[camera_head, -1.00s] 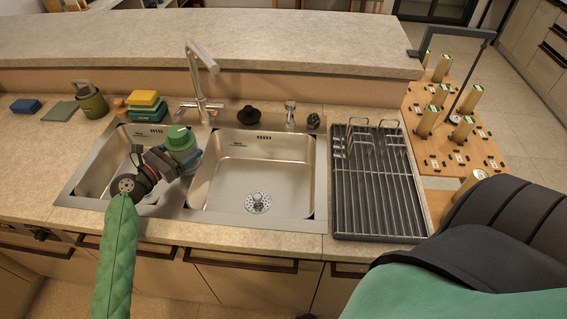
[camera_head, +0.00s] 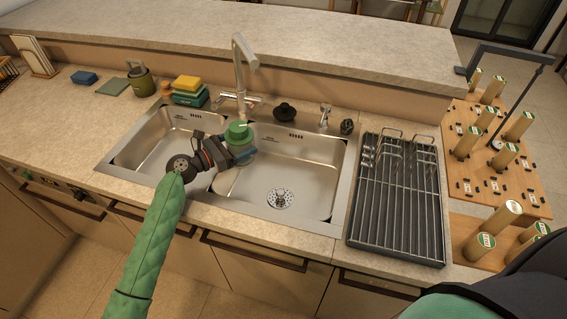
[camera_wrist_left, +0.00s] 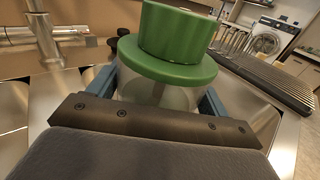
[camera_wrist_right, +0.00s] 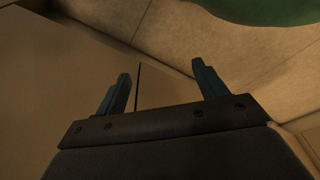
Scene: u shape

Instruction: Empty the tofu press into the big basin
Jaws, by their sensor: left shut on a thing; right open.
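The tofu press (camera_head: 239,134) has a green top and a clear body. The press's contents cannot be made out. The big basin is the right one, with a drain in its floor and nothing else seen inside. My right gripper (camera_wrist_right: 160,72) is open and empty, in front of plain panels.
The small basin (camera_head: 158,150) is at the left. A tall faucet (camera_head: 241,75) stands behind the divider. A dark drying rack (camera_head: 398,205) lies right of the sink. Sponges (camera_head: 188,88), a green canister (camera_head: 141,83) and a dark knob (camera_head: 284,110) stand behind the basins.

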